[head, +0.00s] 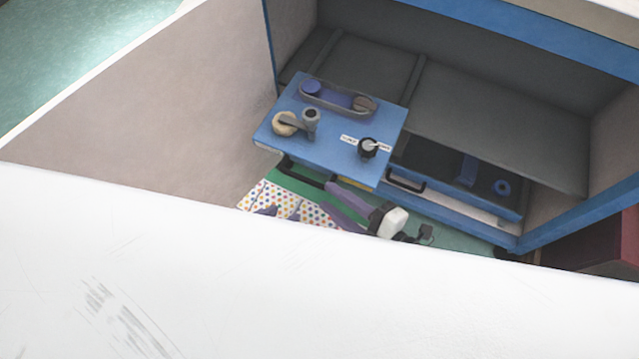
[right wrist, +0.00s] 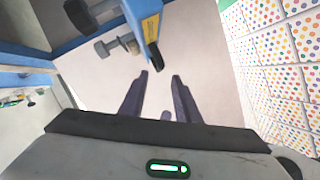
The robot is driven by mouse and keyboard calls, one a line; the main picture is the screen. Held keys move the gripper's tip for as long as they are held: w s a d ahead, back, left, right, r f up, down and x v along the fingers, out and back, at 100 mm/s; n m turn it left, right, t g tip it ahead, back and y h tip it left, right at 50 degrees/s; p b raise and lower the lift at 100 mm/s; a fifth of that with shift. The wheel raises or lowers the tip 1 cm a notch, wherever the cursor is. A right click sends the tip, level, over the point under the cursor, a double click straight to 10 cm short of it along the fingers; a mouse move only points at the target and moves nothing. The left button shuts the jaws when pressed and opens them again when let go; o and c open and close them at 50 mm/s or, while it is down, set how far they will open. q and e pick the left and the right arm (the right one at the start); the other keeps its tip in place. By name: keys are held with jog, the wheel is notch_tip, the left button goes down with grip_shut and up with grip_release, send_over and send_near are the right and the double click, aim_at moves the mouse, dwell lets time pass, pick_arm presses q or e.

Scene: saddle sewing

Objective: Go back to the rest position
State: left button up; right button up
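My right gripper (head: 346,208) shows in the head view in front of the blue table, with its purple fingers pointing left. It also shows in the right wrist view (right wrist: 160,88), where its two fingers stand apart with nothing between them. Two small purple tips, which look like my left gripper (head: 281,211), show over the dotted surface to the left. They stand apart with nothing visible between them. The rest of that arm is hidden behind a large white surface.
A blue table (head: 318,145) holds a tray (head: 338,98), a tan and grey item (head: 287,124) and a black round item (head: 368,148). A drawer (head: 450,175) is beside it. A dotted surface (head: 322,213) lies near the grippers. The white surface (head: 220,270) fills the foreground.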

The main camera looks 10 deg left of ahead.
pick_arm(q)
jog(key=shift+a+r, duration=0.1)
jog(key=shift+r, duration=0.05)
pick_arm(e)
jog(key=shift+v, duration=0.8)
